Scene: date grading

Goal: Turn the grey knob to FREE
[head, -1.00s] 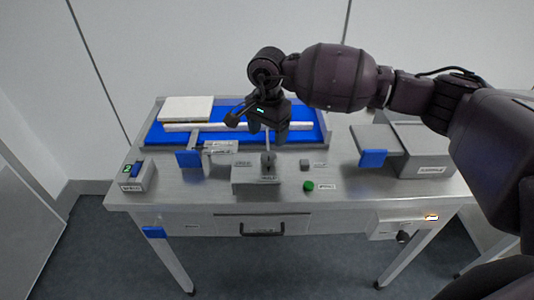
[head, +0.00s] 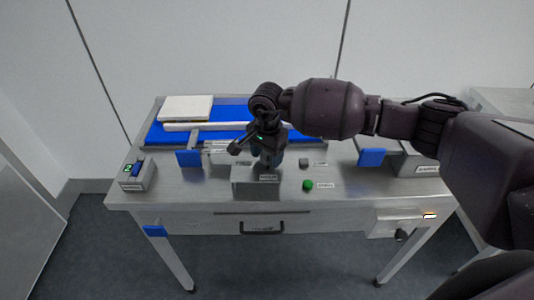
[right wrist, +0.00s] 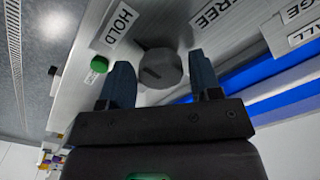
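The grey knob (right wrist: 160,66) is a round cap with a dark line across its face. In the right wrist view it shows between the two fingers of my right gripper (right wrist: 163,78), with a gap on each side, so the gripper is open. A HOLD label (right wrist: 121,24) lies on one side of it and a FREE label (right wrist: 212,12) on another. I cannot tell which label the dark line points to. My left gripper is not in view.
A blue belt (head: 310,137) runs behind. A switch box (head: 138,176) stands at the left and a blue flap (head: 372,157) at the right.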

